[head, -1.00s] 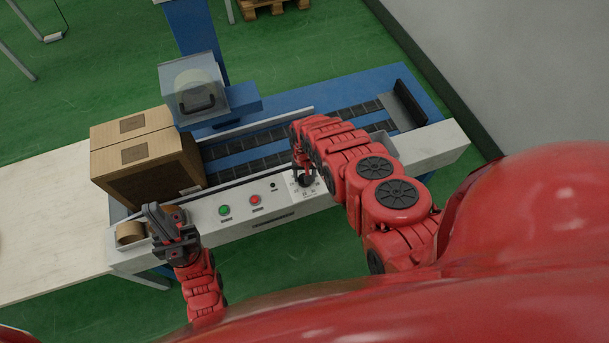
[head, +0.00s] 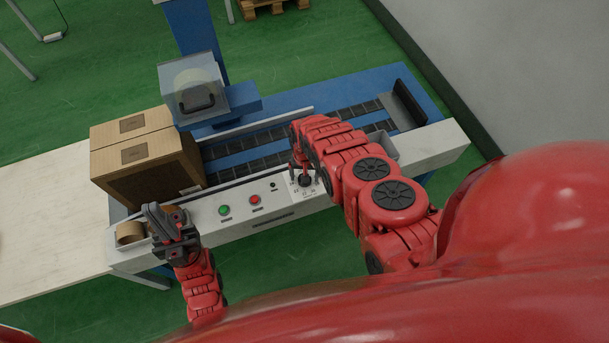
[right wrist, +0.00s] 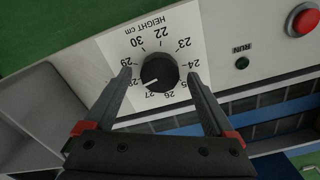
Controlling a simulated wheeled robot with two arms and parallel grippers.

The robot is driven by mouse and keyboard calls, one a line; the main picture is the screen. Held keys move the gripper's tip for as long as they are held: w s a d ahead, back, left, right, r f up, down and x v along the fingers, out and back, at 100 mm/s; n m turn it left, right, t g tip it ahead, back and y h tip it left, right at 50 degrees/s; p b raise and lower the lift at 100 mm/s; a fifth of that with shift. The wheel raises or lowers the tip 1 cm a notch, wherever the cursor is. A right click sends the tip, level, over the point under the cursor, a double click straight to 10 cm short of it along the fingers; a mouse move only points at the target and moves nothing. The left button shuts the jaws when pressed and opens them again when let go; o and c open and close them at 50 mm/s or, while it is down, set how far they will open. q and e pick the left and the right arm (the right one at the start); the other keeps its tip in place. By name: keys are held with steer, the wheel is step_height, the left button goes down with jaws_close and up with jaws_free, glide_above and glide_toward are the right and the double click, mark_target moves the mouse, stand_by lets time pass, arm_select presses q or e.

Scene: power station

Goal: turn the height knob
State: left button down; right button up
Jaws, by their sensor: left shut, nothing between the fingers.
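The height knob (right wrist: 159,72) is a round black knob on a white dial plate marked "HEIGHT cm". Its white pointer line points to the lower left in the right wrist view, near 27. In the head view the knob (head: 305,180) sits on the white front panel. My right gripper (right wrist: 159,75) is open, with one finger on each side of the knob and a gap to both. My left gripper (head: 160,222) is shut and empty near the left end of the panel, in front of a tape roll.
A green button (head: 224,210) and a red button (head: 255,199) lie left of the knob. A tape roll (head: 129,234) lies at the panel's left end.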

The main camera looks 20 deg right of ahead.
steer(key=shift+r, duration=0.1)
steer(key=shift+w+r, duration=0.1)
steer(key=shift+r, duration=0.85)
step_height(320, 180, up, 6)
steer(key=shift+r+b, duration=0.1)
steer(key=shift+b, duration=0.45)
step_height(320, 180, up, 9)
steer(key=p, duration=0.8)
